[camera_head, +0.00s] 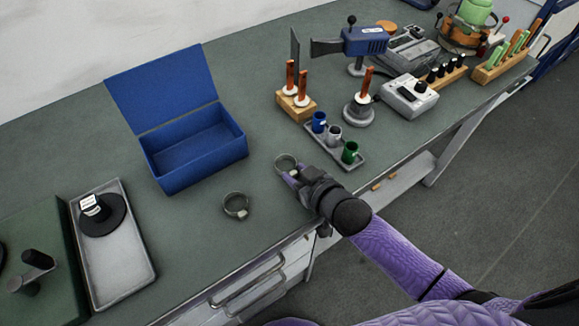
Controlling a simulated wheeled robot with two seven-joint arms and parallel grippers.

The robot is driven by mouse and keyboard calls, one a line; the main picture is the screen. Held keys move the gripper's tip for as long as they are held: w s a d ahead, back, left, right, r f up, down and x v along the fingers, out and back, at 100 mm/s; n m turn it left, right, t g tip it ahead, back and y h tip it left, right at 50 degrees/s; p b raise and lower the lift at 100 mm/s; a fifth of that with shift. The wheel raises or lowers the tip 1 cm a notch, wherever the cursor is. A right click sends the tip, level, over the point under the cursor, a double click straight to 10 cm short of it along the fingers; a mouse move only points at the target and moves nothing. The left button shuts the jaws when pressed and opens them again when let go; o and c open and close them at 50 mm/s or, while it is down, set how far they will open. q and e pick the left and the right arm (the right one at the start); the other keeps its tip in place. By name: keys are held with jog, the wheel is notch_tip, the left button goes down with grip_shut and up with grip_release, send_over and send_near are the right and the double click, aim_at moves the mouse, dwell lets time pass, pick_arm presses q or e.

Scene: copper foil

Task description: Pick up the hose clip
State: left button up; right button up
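One metal ring-shaped hose clip (286,161) is at the fingertips of my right gripper (289,173), just right of the blue box. My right arm comes in from the lower right and reaches over the bench's front edge. The fingers overlap the near side of this ring; I cannot tell whether they are shut on it or still apart around it, or whether it touches the bench. A second hose clip (237,206) lies on the bench further left, in front of the blue box. My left gripper is not in view.
An open, empty blue box (192,165) stands behind the clips. A grey tray (118,270) with a black spool is at the left. A small rack (352,164) of coloured cups stands close behind my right gripper. Tools and holders fill the back right.

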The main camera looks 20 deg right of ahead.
grip_shut()
